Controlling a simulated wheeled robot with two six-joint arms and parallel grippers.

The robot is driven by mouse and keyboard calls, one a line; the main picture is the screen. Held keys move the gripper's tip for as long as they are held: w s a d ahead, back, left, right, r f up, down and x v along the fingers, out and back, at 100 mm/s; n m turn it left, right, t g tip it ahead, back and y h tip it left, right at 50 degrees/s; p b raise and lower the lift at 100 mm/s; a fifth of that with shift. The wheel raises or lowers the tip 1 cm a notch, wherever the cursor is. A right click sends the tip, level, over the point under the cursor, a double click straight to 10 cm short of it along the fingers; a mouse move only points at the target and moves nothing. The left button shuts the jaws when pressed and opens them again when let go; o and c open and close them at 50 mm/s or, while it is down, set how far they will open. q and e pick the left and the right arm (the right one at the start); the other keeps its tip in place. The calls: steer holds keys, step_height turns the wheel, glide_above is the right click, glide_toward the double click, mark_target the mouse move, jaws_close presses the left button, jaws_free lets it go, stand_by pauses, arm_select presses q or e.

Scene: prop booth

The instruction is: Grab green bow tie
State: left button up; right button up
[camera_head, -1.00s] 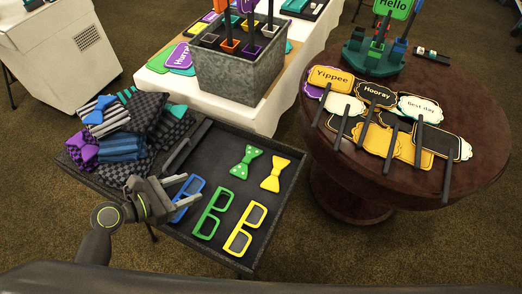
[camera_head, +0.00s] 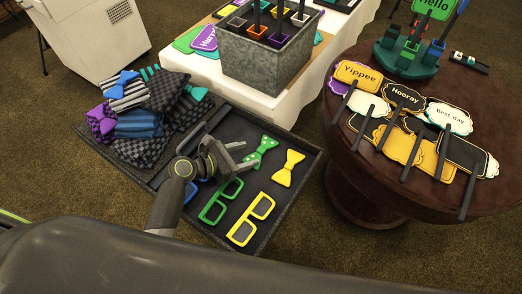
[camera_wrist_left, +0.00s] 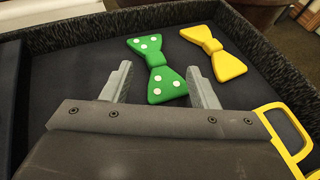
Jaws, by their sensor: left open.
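The green bow tie with white dots (camera_head: 261,151) lies in the dark tray, left of a yellow bow tie (camera_head: 288,168). My left gripper (camera_head: 243,158) is open and empty, just left of the green bow tie in the head view. In the left wrist view the green bow tie (camera_wrist_left: 158,67) lies ahead, its near end between the open fingertips (camera_wrist_left: 162,75); I cannot tell whether a finger touches it. The yellow bow tie (camera_wrist_left: 212,48) lies to the right of the right finger. My right gripper is not in view.
Green glasses (camera_head: 220,201) and yellow glasses (camera_head: 250,219) lie near the gripper; blue glasses are mostly hidden behind my arm. The tray's raised rim (camera_wrist_left: 80,31) stands beyond the bow ties. Folded cloths (camera_head: 138,127) are at left, a round sign table (camera_head: 352,176) at right.

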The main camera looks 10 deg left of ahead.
mark_target(260, 149)
arm_select(q)
steer(key=x, duration=0.5)
steer(key=shift+w+a+f, duration=0.2)
steer(key=shift+w, duration=0.05)
steer(key=c, duration=1.1)
